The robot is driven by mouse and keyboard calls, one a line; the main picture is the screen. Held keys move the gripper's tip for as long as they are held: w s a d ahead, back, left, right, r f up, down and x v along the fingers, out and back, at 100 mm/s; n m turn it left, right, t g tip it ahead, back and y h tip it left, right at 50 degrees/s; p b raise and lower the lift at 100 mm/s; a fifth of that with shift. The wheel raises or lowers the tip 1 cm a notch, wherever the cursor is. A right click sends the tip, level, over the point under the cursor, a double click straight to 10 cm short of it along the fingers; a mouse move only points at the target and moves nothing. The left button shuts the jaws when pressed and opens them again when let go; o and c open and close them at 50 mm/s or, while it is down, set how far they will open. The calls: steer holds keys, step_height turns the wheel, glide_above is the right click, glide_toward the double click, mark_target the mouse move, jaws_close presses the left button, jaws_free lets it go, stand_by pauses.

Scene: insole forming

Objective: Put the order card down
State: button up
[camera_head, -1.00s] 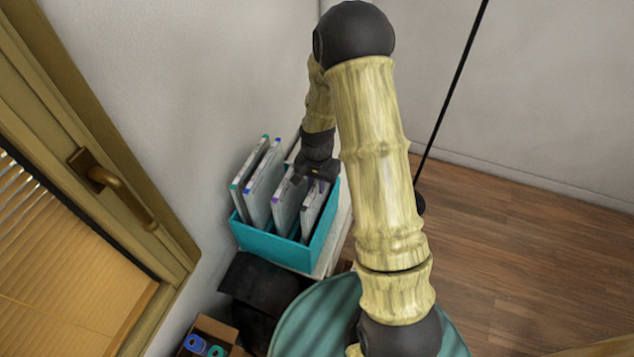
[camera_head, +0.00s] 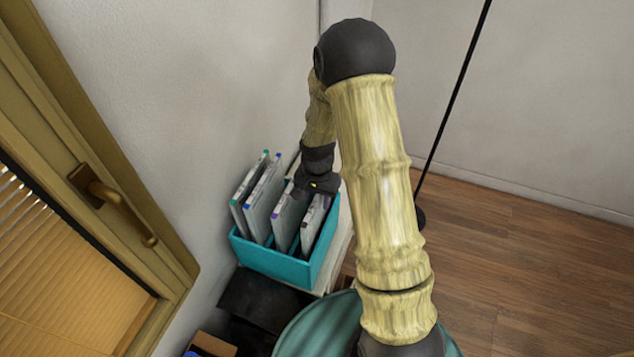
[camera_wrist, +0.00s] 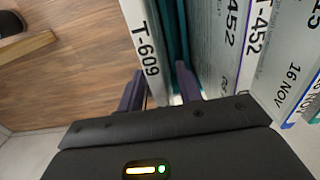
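A white card labelled T-609 (camera_wrist: 146,50) stands on edge between the two dark fingers of my gripper (camera_wrist: 160,88) in the wrist view. The card lies close to the left finger, and a gap shows between it and the right finger, so the gripper looks open around it. In the head view my gripper (camera_head: 318,190) is at the top of the rightmost card (camera_head: 313,222) in the teal box (camera_head: 275,262). The lower part of that card is hidden inside the box.
Several other cards (camera_head: 260,200) stand in the box, left of my gripper. The box is close to the wall. A green round top (camera_head: 315,325) and a dark object (camera_head: 260,300) are in front. A black pole (camera_head: 450,105) stands at the right on open wooden floor.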

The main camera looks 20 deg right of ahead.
step_height(320, 180, up, 11)
steer(key=b, duration=0.3)
steer(key=shift+s+r, duration=0.1)
steer(key=shift+r, duration=0.1)
stand_by(0.4)
steer(key=s+r+n+t, duration=0.1)
steer(key=s+n, duration=0.6)
steer(key=s, duration=0.7)
steer(key=shift+s+r+t, duration=0.15)
steer(key=shift+r+t, duration=0.25)
steer(key=shift+t, duration=0.4)
steer(key=shift+b, duration=0.3)
steer(key=shift+a+f+b, duration=0.1)
steer(key=shift+f+b, duration=0.7)
steer(key=shift+f, duration=0.05)
